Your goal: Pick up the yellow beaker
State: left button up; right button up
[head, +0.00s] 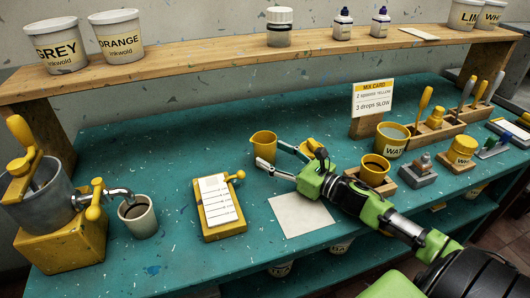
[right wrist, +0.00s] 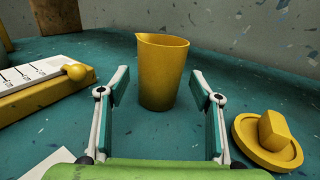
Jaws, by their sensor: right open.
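The yellow beaker (head: 263,146) stands upright on the teal bench, left of the centre. In the right wrist view the beaker (right wrist: 163,72) is straight ahead, its spout to the left. My right gripper (right wrist: 160,88) is open and empty, low over the bench. Its two fingers point at the beaker, one on each side in the picture, with a gap to the beaker on both sides. In the head view the right gripper (head: 269,155) reaches in from the right. I cannot tell how far the fingertips overlap the beaker. My left gripper is not in view.
A yellow board with a white scale (head: 218,203) lies left of the gripper. A yellow lid with a knob (right wrist: 267,140) lies close to the right finger. A white sheet (head: 300,214) lies in front. A wooden shelf (head: 210,57) runs above the back.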

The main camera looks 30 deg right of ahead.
aim_at(273, 155)
jog(key=shift+x, duration=1.6)
jog(key=c, duration=1.3)
jog(key=shift+r, duration=0.1)
notch_tip(273, 155, up, 10)
